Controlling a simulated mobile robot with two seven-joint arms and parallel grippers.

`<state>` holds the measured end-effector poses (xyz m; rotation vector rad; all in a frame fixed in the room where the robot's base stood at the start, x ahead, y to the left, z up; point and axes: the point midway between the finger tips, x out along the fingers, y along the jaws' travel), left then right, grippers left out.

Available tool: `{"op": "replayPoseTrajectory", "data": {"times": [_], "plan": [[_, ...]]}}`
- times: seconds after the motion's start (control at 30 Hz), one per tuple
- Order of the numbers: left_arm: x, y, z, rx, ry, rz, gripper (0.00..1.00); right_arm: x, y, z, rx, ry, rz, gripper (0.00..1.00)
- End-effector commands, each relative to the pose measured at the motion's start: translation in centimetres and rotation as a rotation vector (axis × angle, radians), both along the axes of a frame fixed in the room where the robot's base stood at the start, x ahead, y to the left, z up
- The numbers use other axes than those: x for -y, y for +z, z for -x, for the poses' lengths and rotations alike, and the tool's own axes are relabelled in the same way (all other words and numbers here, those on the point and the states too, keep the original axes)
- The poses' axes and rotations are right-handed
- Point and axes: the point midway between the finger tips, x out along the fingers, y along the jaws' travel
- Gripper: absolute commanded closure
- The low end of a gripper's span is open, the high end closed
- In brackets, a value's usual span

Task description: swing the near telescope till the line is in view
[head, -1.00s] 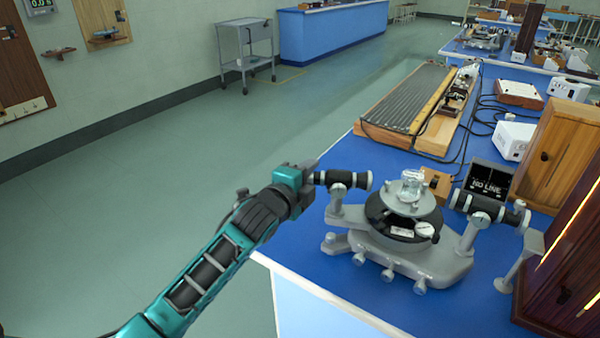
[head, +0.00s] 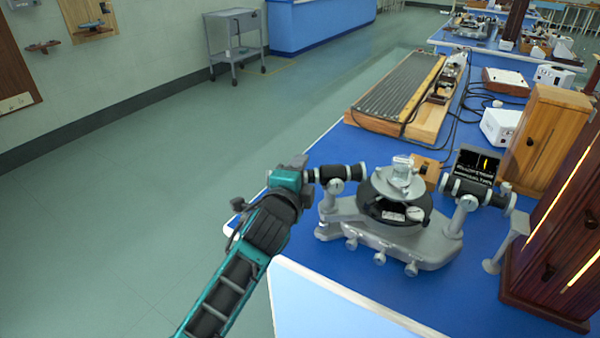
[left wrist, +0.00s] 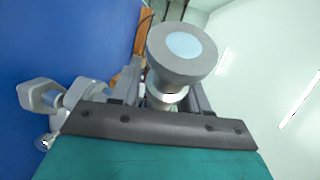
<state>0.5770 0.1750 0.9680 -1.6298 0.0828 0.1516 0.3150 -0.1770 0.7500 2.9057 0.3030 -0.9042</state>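The near telescope (head: 345,173), a black tube with pale rings, sits on the left arm of a grey spectrometer (head: 405,243). My left gripper (head: 309,175) is at its outer end, fingers around the tube. In the left wrist view the telescope's round end (left wrist: 185,47) faces the camera, with a finger on each side; the contact itself is partly hidden. My right gripper is not in view.
A second black tube (head: 480,192) stands on the spectrometer's right side, near a dark wooden cabinet (head: 540,245) with a glowing slit. A ribbed board (head: 400,95), cables and white boxes lie farther back on the blue bench. Open floor is at the left.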

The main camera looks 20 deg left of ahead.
Motion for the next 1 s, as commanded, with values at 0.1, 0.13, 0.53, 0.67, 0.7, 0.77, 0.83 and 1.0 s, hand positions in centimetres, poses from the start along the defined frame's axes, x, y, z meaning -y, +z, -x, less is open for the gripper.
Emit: {"op": "replayPoseTrajectory", "data": {"times": [0.1, 0.13, 0.53, 0.67, 0.7, 0.77, 0.83, 1.0], "plan": [[0.0, 0.1, 0.0, 0.002, -0.001, 0.0, 0.48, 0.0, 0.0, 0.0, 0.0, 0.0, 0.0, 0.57], [0.0, 0.1, 0.0, 0.002, -0.001, 0.0, 0.48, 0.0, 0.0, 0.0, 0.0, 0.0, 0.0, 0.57], [0.2, 0.4, 2.4, 0.002, -0.003, 0.0, 0.48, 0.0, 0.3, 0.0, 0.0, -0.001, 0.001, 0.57], [0.2, 0.8, 5.1, 0.001, -0.003, 0.0, 0.48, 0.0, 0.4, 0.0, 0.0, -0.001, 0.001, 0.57], [0.3, 0.9, 6.0, 0.0, -0.003, 0.0, 0.48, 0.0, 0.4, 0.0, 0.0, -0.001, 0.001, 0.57], [0.3, 1.1, 7.3, 0.001, -0.002, 0.0, 0.48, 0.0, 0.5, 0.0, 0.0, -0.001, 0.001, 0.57], [0.4, 1.3, 8.7, -0.001, -0.003, 0.0, 0.48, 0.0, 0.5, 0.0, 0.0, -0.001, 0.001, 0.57], [0.5, 1.7, 11.3, 0.001, -0.002, 0.0, 0.48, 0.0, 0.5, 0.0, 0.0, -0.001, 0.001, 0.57]]}}
